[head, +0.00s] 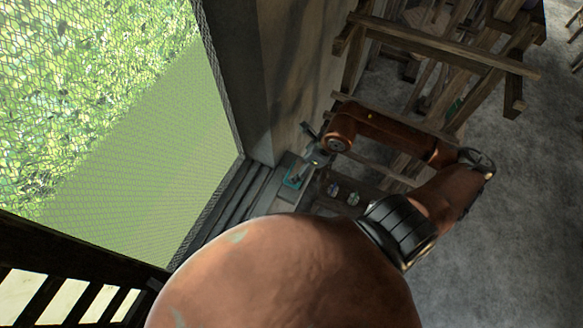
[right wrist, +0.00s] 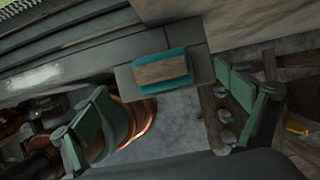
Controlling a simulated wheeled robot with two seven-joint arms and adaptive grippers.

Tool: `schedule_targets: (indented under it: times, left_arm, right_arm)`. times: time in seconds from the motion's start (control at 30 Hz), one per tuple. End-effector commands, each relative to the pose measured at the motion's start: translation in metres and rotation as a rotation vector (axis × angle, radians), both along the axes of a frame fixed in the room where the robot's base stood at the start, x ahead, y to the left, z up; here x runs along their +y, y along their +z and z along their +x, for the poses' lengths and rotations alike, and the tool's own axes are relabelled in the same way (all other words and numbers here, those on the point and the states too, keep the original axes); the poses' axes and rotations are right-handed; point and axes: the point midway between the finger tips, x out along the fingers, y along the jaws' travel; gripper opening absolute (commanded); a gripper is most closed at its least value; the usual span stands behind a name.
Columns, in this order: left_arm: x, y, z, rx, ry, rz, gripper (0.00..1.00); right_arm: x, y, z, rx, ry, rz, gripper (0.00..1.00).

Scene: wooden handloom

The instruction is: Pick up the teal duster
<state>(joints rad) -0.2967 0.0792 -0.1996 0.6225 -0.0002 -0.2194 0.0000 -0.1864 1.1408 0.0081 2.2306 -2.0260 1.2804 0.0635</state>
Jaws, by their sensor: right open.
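The teal duster (right wrist: 162,71) is a block with a wooden top and a teal lower part. In the right wrist view it lies on a grey ledge (right wrist: 125,76), ahead of the gap between my fingers. In the head view the right gripper (head: 314,153) is small and dark, close beside the duster. My left gripper is not in view.
A wooden loom frame (head: 440,45) stands to the right of the wall. Several small jars (head: 343,193) sit on a low wooden shelf near the gripper. A mesh window (head: 130,130) fills the left. Grey floor (head: 520,220) is open at the right.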

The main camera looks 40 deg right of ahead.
Motion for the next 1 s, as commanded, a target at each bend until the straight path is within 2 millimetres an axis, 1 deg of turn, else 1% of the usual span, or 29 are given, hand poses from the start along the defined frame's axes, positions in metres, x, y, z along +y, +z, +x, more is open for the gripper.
schedule_targets:
  times: [0.1, 0.27, 0.37, 0.57, 0.67, 0.73, 0.93, 1.0]
  left_arm:
    - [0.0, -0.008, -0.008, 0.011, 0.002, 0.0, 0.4]
    - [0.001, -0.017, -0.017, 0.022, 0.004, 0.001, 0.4]
    - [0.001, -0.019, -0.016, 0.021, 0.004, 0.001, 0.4]
    - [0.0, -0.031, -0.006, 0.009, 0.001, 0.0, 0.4]
    - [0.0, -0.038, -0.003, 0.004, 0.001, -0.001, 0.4]
    - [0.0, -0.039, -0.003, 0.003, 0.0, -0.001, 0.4]
    - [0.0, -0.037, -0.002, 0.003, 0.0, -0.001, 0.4]
    - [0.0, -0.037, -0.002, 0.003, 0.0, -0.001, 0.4]
  right_arm:
    - [-0.004, -0.012, 0.002, 0.005, -0.002, -0.021, 0.93]
    - [0.0, -0.027, 0.006, 0.006, -0.002, -0.018, 0.93]
    - [0.001, -0.033, 0.007, 0.006, -0.002, -0.018, 0.93]
    - [0.009, -0.061, 0.01, 0.005, -0.001, -0.013, 0.93]
    - [0.01, -0.074, 0.016, 0.004, -0.002, -0.016, 0.93]
    - [0.011, -0.077, 0.017, 0.004, 0.0, -0.015, 0.93]
    - [0.011, -0.075, 0.017, 0.004, 0.0, -0.017, 0.93]
    - [0.011, -0.075, 0.017, 0.004, 0.0, -0.017, 0.88]
